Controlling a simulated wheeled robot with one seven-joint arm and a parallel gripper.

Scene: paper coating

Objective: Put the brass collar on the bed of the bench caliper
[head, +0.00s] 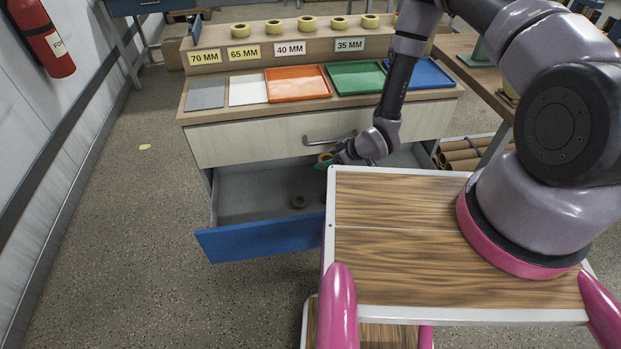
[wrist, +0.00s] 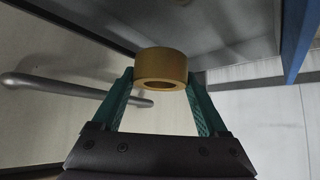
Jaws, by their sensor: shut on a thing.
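The brass collar (head: 325,157) is a short yellow ring, held near the open drawer in the head view. In the wrist view the collar (wrist: 160,63) sits between the green fingertips, its hole partly visible. My gripper (head: 331,160) is shut on the collar, and it also shows in the wrist view (wrist: 160,76). The collar appears clear of the drawer floor.
The open drawer (head: 245,195) has a blue front (head: 262,238), and dark small round parts (head: 298,202) lie inside. A bar handle (wrist: 60,88) is close left of my gripper in the wrist view. Orange (head: 297,83) and green (head: 355,77) trays lie on the counter; several tape rolls stand behind.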

